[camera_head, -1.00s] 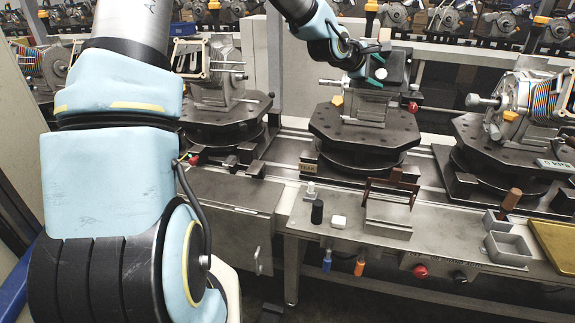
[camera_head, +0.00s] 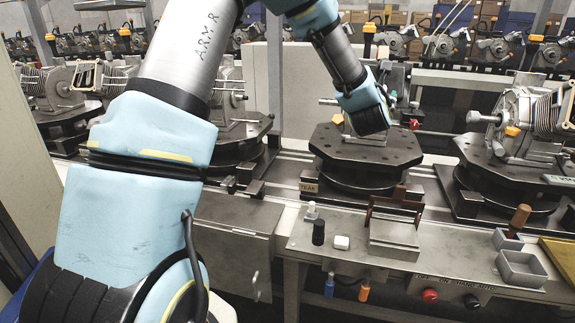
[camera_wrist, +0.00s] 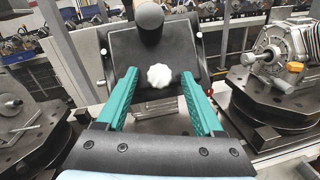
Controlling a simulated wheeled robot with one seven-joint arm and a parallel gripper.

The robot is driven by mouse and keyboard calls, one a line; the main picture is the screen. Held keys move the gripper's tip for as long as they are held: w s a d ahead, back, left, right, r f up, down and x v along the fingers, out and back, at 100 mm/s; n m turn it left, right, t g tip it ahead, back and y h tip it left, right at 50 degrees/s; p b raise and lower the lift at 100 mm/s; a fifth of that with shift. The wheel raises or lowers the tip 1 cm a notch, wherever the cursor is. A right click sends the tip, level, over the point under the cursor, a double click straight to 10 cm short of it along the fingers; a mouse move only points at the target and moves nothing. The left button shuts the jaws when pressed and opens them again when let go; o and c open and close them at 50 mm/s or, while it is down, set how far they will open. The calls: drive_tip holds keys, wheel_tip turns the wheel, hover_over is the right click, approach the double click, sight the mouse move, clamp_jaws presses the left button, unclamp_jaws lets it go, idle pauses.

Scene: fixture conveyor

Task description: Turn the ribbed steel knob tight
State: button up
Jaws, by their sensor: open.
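In the wrist view a pale, lobed knob (camera_wrist: 159,76) with a ribbed edge sits on the face of a dark block (camera_wrist: 115,45). My gripper (camera_wrist: 158,73) is open, its two teal fingers pointing at the block. The knob shows between the fingertips with a gap on each side; I cannot tell whether they reach past it. In the head view my wrist hides the fingers, the knob and most of the fixture on the middle turntable (camera_head: 340,150).
A black round-ended handle (camera_wrist: 149,17) stands out above the knob. A bright rod end (camera_wrist: 10,103) is at the left. Fixture turntables stand on both sides, the right one (camera_head: 480,155) carrying a finned motor (camera_head: 540,115). A steel bench (camera_head: 340,258) with small parts is in front.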

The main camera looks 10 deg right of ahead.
drive_tip(key=b+v, duration=0.5)
drive_tip(key=v, duration=0.6)
drive_tip(key=w+a+f+m+g+y+b, duration=0.1)
drive_tip(key=a+f+m+g+y, duration=0.4)
drive_tip(key=a+f+m, duration=1.2)
drive_tip(key=a+g+b, duration=0.1)
drive_tip(key=a+g, duration=0.1)
drive_tip(key=a, duration=0.1)
drive_tip(key=shift+a+m+y, duration=0.25)
drive_tip(key=shift+m+y, duration=0.15)
drive_tip(key=shift+f, duration=0.1)
drive_tip(key=s+a+f+m+g+y, duration=0.2)
drive_tip(key=s+a+m, duration=0.3)
drive_tip(key=a, duration=0.4)
drive_tip(key=s+a+f+m+g+y, duration=0.1)
drive_tip(key=s+a+m+g, duration=0.3)
drive_tip(key=a, duration=0.5)
drive_tip(key=s+f+m, duration=0.1)
drive_tip(key=s, duration=0.1)
drive_tip(key=shift+s+f+y, duration=0.3)
drive_tip(key=shift+f+y, duration=0.05)
drive_tip(key=shift+y, duration=0.05)
